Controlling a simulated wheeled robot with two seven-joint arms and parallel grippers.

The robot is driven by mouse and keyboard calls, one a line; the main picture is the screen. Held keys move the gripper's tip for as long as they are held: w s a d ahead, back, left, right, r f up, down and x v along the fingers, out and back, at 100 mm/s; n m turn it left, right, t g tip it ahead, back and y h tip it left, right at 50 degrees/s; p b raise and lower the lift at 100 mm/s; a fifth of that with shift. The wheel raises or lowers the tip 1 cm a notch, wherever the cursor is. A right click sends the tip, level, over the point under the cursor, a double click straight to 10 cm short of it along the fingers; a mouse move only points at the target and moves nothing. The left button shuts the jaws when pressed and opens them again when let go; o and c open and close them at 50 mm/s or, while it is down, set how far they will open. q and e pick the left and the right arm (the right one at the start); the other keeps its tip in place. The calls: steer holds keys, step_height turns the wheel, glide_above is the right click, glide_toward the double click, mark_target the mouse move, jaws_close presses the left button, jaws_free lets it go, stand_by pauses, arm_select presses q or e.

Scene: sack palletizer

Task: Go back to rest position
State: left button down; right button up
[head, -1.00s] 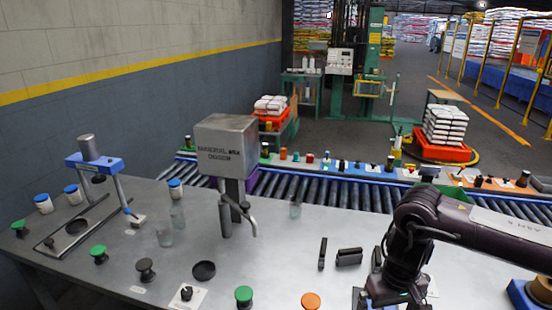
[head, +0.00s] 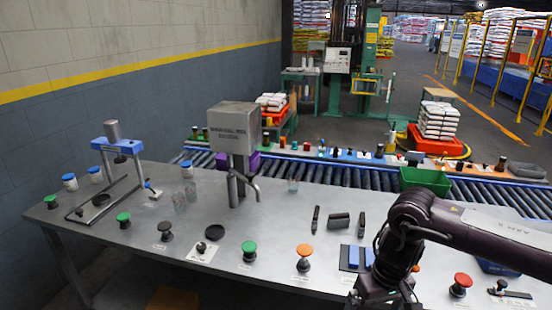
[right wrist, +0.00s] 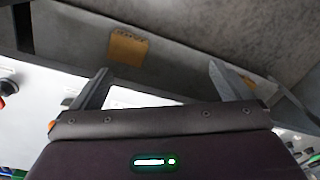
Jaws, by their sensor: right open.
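My right arm comes in from the right in the head view, bent over the front right of the grey metal table (head: 225,215). Its lower end runs to the bottom edge, so its fingers are hidden there. In the right wrist view my right gripper (right wrist: 160,78) has its two fingers wide apart with nothing between them. My left gripper is in neither view.
A grey dispenser box (head: 235,128) stands at the table's back. Green knob (head: 249,247), orange knob (head: 304,250) and red knob (head: 461,281) line the front edge. A green bin (head: 426,180) sits by the roller conveyor (head: 330,178).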

steer(key=w+a+f+n+t+y, duration=0.1)
steer(key=w+a+f+n+y, duration=0.15)
steer(key=a+f, duration=0.4)
steer(key=w+a+f+n+t+y, duration=0.1)
steer(key=w+a+f+y, duration=0.3)
steer(key=a, duration=0.5)
step_height(320, 180, down, 17)
steer(key=s+d+m+t, duration=0.1)
steer(key=m+t, duration=0.1)
steer(key=t, duration=0.1)
steer(key=s+d+f+m+g+h, duration=0.15)
steer(key=s+d+f, duration=0.25)
steer(key=s+f, duration=0.45)
steer(key=s+d+f+n+h, duration=0.15)
steer(key=s+d+f, duration=0.25)
steer(key=s+f, duration=0.45)
steer(key=s+d+f+m+h, duration=0.25)
steer(key=s+d+f, duration=0.3)
steer(key=s, duration=0.45)
steer(key=s+d+f+g+h, duration=0.1)
steer(key=s+f, duration=0.1)
steer(key=s, duration=0.6)
steer(key=s+d+f+n+g, duration=0.1)
steer(key=s+f, duration=0.1)
steer(key=s, duration=0.7)
steer(key=shift+d+g+h+b, duration=0.35)
steer(key=shift+d+h, duration=0.05)
